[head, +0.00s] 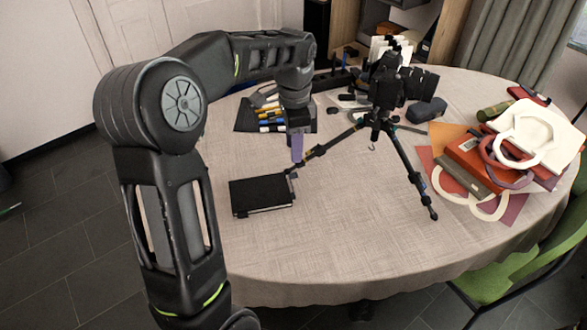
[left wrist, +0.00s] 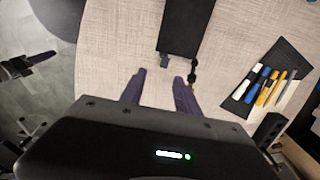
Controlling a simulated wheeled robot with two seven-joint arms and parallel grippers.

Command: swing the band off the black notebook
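The black notebook (head: 262,196) lies flat and closed on the table, left of the tripod. In the left wrist view the notebook (left wrist: 182,25) is at the top, with a small blue-grey bit at its near edge; I cannot clearly make out the band. My left gripper (head: 297,161) points down beyond the notebook's right corner in the head view. Its purple fingers (left wrist: 160,80) are apart and empty, short of the notebook's edge. What looks like my right gripper (left wrist: 40,58) shows small at the left of the wrist view, over the floor; its opening is unclear.
A tripod (head: 401,163) with a camera stands right of the notebook; one foot (left wrist: 193,78) is close to the notebook's corner. Pens lie on a dark mat (left wrist: 285,75) at the back. Folders and bags (head: 480,165) pile at right. The table's front is clear.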

